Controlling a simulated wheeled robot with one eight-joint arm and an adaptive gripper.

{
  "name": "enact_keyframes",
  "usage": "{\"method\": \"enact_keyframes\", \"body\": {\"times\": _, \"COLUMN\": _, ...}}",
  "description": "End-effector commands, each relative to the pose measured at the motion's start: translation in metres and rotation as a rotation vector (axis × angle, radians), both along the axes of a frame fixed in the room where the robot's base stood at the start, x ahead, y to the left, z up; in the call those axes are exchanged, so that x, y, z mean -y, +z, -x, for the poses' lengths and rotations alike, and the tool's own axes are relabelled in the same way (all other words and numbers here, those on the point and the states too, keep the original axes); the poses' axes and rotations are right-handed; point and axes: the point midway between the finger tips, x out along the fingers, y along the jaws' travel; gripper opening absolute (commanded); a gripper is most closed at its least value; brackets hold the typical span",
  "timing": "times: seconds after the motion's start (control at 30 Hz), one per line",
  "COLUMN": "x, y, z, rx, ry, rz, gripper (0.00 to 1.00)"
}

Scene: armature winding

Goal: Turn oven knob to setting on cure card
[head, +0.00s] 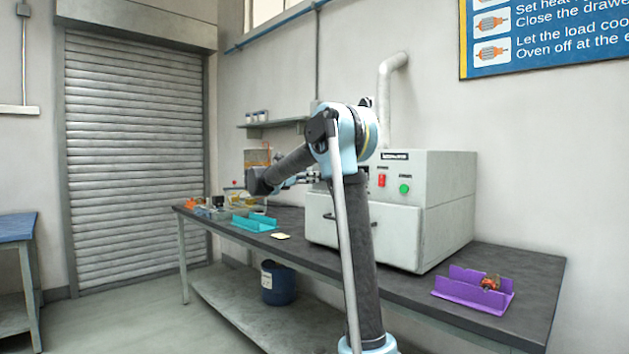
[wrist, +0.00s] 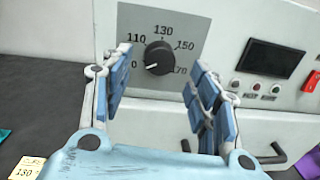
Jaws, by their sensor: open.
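The black oven knob (wrist: 158,57) sits on a grey dial plate (wrist: 185,22) with 110, 130, 150 and 170 around it; a lower-left label is partly hidden. Its white mark points to the lower left, near that label. My gripper (wrist: 160,62) is open, its blue-padded fingers to the left and right of the knob, with no visible contact. The cure card (wrist: 27,168) reads 130 at the wrist view's lower left. It also lies on the bench in the head view (head: 281,236). The oven (head: 440,190) stands on the bench; my arm hides its knob there.
The oven panel also has a dark display (wrist: 271,58), small buttons and a red switch (wrist: 311,82). A drawer handle is below. A teal tray (head: 254,224) is left of the card, and a purple tray (head: 470,292) holding an armature (head: 491,283) is right of the oven.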

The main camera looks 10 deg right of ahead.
Motion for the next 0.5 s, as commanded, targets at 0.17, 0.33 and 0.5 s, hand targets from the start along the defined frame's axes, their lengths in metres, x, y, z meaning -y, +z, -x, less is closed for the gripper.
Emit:
{"method": "enact_keyframes", "body": {"times": 0.17, "x": 0.023, "y": 0.000, "z": -0.014, "rx": 0.000, "ry": -0.002, "rz": 0.000, "gripper": 0.55}}
{"method": "enact_keyframes", "body": {"times": 0.33, "x": 0.035, "y": 0.000, "z": -0.022, "rx": 0.000, "ry": -0.001, "rz": 0.000, "gripper": 0.55}}
{"method": "enact_keyframes", "body": {"times": 0.5, "x": 0.038, "y": 0.000, "z": -0.024, "rx": 0.000, "ry": 0.000, "rz": 0.000, "gripper": 0.55}}
